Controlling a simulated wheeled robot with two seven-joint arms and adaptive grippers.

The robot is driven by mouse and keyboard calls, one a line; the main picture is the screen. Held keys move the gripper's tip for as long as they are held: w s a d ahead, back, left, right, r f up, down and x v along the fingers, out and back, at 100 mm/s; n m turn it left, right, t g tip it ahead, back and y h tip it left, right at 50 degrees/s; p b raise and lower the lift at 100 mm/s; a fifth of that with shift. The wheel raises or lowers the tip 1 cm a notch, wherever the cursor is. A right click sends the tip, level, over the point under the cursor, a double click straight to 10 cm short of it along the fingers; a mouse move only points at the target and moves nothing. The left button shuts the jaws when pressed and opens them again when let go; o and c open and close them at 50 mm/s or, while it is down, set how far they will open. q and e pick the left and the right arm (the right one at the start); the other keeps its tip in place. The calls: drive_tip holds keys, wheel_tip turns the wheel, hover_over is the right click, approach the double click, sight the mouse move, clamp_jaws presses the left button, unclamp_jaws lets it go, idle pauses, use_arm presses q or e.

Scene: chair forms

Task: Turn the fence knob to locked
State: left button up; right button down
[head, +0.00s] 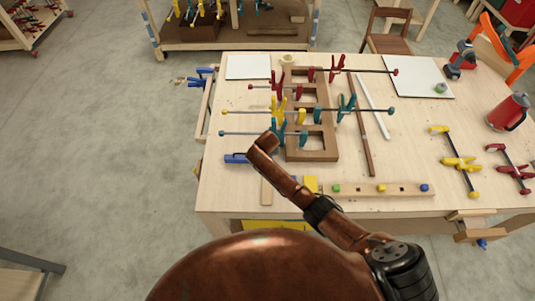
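A light wooden strip (403,189) lies along the table's front edge and bears small green (337,188), yellow (381,188) and blue (425,188) round pieces. I cannot tell whether one of these is the fence knob, and no lock marking is readable. One copper arm of mine crosses the view from the lower right up to the table's left part. It hides part of the table front. No gripper fingers show at either end of it, and I see no second arm.
A chair (387,32) stands behind. The floor at left is largely clear.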

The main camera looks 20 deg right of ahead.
drive_tip(key=shift+m, duration=0.3)
drive_tip(key=c, duration=2)
unclamp_jaws()
drive_tip(key=shift+c, duration=0.2)
drive_tip(key=shift+s+a+r, duration=0.1)
drive_tip(key=shift+r, duration=0.35)
drive_tip(key=v, duration=1.1)
